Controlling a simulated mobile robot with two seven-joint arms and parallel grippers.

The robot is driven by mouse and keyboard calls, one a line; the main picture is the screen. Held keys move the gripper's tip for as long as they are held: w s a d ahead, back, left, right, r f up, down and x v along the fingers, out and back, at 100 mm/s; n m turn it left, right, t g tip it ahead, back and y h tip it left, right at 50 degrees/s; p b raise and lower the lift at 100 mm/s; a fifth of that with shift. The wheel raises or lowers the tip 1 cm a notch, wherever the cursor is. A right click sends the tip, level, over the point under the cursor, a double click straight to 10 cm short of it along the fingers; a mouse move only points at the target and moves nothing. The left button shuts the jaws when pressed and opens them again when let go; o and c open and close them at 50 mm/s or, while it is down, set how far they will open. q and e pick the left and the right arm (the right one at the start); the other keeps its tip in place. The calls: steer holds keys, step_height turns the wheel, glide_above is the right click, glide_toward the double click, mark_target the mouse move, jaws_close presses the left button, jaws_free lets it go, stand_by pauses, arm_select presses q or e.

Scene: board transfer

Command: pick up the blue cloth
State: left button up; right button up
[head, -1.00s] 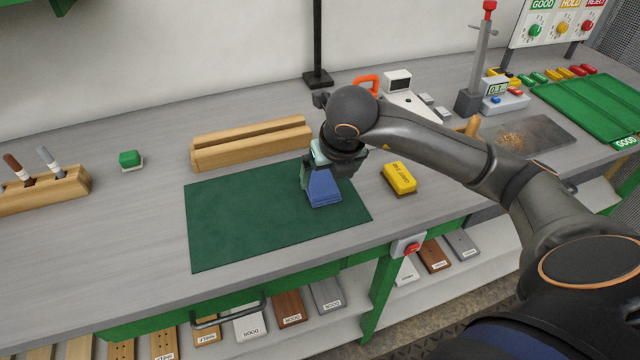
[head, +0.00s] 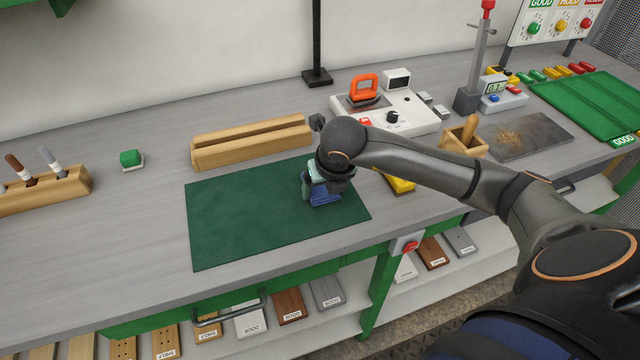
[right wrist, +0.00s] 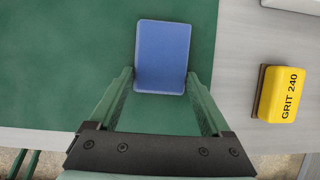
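The blue cloth (head: 325,198) lies on the green mat (head: 240,220), near the mat's right end. In the head view my right gripper is over it and hides part of it. In the right wrist view the folded cloth (right wrist: 162,50) shows as a blue rectangle. My right gripper (right wrist: 160,78) is open, with one green finger on each side of the cloth's near end and a gap on both sides. I cannot tell how far above the mat the fingertips are. My left gripper is not in view.
A yellow sanding block (head: 400,185), marked GRIT 240 in the right wrist view (right wrist: 279,94), sits just right of the mat. A wooden rail (head: 250,142) lies behind the mat. A white station with an orange-handled iron (head: 365,86) stands behind right. The mat's left part is clear.

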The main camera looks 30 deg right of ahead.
steer(key=c, duration=0.7)
steer(key=shift+r, duration=0.1)
steer(key=shift+r, duration=0.55)
steer(key=s+d+r+b, duration=0.4)
steer(key=s+r, duration=0.7)
steer(key=s, duration=0.2)
steer(key=shift+s+d+r, duration=0.15)
steer(key=shift+r, duration=0.2)
